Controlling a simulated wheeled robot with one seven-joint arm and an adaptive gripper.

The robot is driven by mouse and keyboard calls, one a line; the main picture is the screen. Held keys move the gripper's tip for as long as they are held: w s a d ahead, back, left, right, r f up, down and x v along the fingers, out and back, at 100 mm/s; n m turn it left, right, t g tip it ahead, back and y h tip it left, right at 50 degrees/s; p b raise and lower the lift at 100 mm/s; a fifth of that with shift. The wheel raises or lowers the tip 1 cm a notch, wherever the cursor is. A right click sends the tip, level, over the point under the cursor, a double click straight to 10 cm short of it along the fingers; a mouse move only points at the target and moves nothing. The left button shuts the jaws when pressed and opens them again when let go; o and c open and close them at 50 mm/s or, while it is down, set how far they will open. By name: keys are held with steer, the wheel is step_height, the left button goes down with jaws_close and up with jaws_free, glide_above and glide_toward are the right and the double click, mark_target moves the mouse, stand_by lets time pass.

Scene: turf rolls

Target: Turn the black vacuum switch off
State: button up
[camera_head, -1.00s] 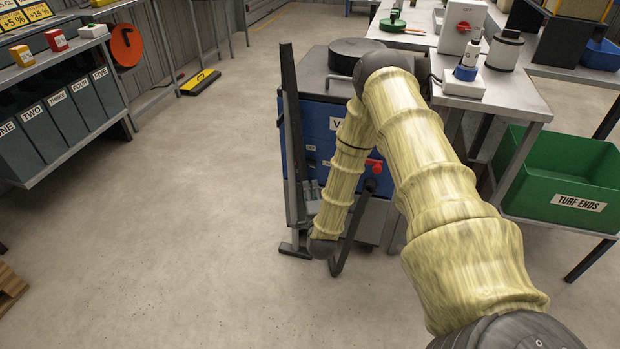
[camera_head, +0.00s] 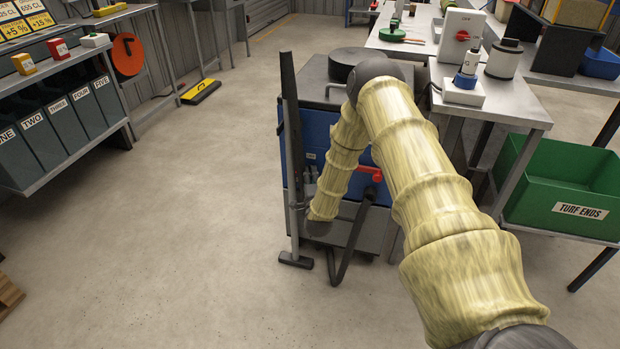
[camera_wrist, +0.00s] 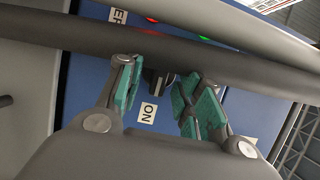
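The black vacuum switch (camera_wrist: 157,80) is a small dark knob on a blue panel (camera_wrist: 78,88) in the wrist view. It lies between and beyond my fingertips, beside an "ON" label (camera_wrist: 148,112). My gripper (camera_wrist: 161,92) is open, with teal pads on both sides of the knob and gaps visible. I cannot tell whether a pad touches it. In the head view the vacuum unit (camera_head: 320,125) is a blue cabinet with a grey top.
A dark tube (camera_wrist: 60,30) crosses the wrist view close to the fingers. A red lamp (camera_wrist: 150,20) and a green lamp (camera_wrist: 205,38) show on the panel.

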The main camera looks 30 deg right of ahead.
steer(key=shift+w, duration=0.15)
jaws_close()
steer(key=shift+r, duration=0.1)
steer(key=shift+w+a+r+n+g+h+p, duration=0.1)
steer(key=shift+n+g+h+p, duration=0.25)
steer(key=shift+n+g+p, duration=1.35)
steer(key=shift+w+a+r+n+g+h+p, duration=0.1)
steer(key=shift+n+g+h+p, duration=0.45)
steer(key=shift+n, duration=2.2)
steer(key=shift+w+a+r+n+g+h+p, duration=0.1)
steer(key=shift+n+g+p, duration=1)
steer(key=shift+n, duration=1.15)
steer(key=shift+s+g, duration=0.1)
steer(key=shift+g, duration=0.25)
